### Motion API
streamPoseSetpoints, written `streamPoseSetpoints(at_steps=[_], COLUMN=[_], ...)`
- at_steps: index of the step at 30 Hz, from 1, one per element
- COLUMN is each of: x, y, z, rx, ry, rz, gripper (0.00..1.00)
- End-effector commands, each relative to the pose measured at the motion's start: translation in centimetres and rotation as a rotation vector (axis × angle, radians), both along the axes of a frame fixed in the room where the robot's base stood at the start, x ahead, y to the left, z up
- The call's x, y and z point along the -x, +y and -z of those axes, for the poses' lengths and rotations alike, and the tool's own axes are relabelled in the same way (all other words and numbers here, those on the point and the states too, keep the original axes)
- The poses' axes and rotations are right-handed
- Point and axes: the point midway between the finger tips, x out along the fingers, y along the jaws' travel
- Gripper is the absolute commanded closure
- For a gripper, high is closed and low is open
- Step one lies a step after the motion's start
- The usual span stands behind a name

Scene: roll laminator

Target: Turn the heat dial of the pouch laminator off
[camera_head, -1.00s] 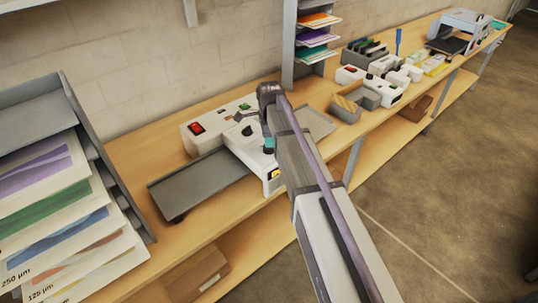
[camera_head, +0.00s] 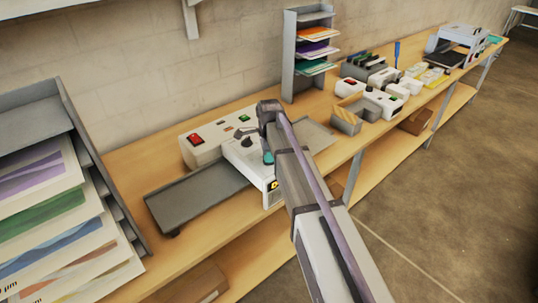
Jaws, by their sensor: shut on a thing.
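The pouch laminator (camera_head: 205,150) is a white machine on the wooden bench, with a red switch (camera_head: 195,139) and a green button (camera_head: 244,118) on top. A small dark lever-like part (camera_head: 246,132) stands on its top. My arm reaches in from the lower right and bends down over the machine's right part.
A grey feed tray (camera_head: 190,198) juts from the laminator's left side. A rack of printed sheets (camera_head: 45,215) stands at the left. A grey sorter (camera_head: 290,60) stands behind, and boxes and small devices (camera_head: 385,100) line the bench to the right. The front floor is clear.

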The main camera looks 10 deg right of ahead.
Motion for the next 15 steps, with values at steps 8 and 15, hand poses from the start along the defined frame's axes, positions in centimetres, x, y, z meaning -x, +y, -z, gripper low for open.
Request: streamPoseSetpoints(at_steps=[8,15], x=[0.01,0.01], y=[0.00,0.00], z=[0.01,0.01], rx=[0.000,0.000], ry=[0.000,0.000], rz=[-0.037,-0.163], gripper=[1.00,1.00])
